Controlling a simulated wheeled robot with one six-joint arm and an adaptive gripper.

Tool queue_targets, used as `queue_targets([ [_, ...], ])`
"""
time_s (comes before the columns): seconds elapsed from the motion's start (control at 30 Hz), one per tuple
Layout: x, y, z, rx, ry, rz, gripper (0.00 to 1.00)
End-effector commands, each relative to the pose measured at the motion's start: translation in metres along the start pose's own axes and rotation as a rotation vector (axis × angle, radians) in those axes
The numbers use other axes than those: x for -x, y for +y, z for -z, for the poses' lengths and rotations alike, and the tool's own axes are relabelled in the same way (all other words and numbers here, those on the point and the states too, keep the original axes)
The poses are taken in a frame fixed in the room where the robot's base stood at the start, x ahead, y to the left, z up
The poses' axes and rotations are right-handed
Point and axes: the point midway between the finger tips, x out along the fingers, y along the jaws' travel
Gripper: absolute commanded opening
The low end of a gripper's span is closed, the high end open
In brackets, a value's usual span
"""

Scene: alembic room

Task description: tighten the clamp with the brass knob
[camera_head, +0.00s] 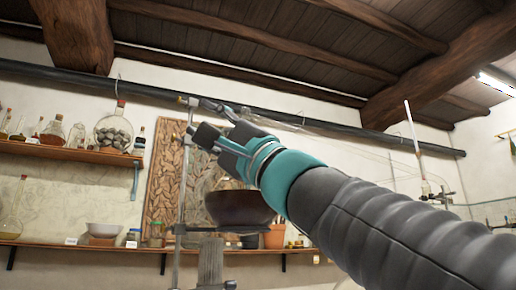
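A thin upright metal stand rod (183,185) rises left of centre. At its top a small clamp (194,102) shows, with a small brass-coloured knob (182,99) at its left end. My gripper (212,120), dark with a teal band behind it, reaches up from the lower right and ends just right of and below this clamp. It overlaps the clamp's right side in the picture. I cannot tell whether they touch. The fingertips are small and partly hidden by the gripper body, so their opening is unclear.
A dark bowl (238,207) stands behind and below my gripper. Wall shelves with flasks, including a large round flask (114,131), are at left. A long dark pipe (330,131) crosses above. Another stand with a clamp (437,197) and glassware is at right.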

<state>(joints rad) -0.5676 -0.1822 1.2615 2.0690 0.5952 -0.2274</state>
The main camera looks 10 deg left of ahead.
Motion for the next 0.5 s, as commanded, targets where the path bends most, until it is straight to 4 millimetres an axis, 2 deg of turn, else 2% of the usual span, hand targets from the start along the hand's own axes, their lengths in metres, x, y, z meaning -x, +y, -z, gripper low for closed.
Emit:
queue_targets([
  [0.1, 0.002, 0.027, -0.01, 0.2, -0.031, -0.118, 0.38],
  [0.23, 0.007, 0.055, -0.013, 0.431, -0.065, -0.243, 0.38],
  [0.5, 0.026, 0.102, -0.001, 0.932, -0.148, -0.484, 0.38],
])
